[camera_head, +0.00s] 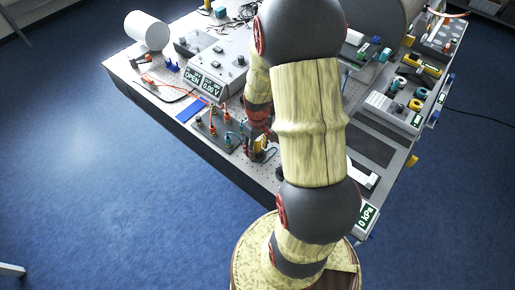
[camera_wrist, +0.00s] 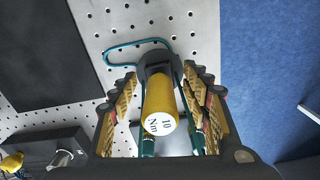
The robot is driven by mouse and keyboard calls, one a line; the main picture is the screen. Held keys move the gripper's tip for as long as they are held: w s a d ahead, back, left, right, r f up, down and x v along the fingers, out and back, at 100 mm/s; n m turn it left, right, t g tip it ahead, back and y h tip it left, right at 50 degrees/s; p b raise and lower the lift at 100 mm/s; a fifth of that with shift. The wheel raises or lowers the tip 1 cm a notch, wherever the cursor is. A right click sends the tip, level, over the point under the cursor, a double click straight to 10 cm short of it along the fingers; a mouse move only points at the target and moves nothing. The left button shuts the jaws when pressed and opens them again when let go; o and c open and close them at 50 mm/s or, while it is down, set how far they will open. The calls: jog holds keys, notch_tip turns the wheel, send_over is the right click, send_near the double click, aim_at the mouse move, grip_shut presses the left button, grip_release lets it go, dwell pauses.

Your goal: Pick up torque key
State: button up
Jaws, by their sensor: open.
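The torque key (camera_wrist: 160,98) shows in the wrist view as a yellow cylinder with a white end marked "10 Nm" and a dark head. A teal loop (camera_wrist: 125,50) is beside its head, over the perforated table. My gripper (camera_wrist: 158,80) is open, with one finger on each side of the key. I cannot tell whether either finger touches it. In the head view my gripper (camera_head: 259,150) is low over the table's near part. My arm and gripper hide most of that spot, and I cannot make out the key clearly there.
The perforated table (camera_wrist: 200,22) ends close to the right of my gripper, with blue floor (camera_wrist: 262,60) beyond. A dark mat (camera_wrist: 30,50) lies to the left. A plate with several fittings (camera_head: 215,130) stands left of my gripper.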

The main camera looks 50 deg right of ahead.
jog(key=shift+c, duration=0.4)
jog(key=c, duration=1.1)
grip_shut()
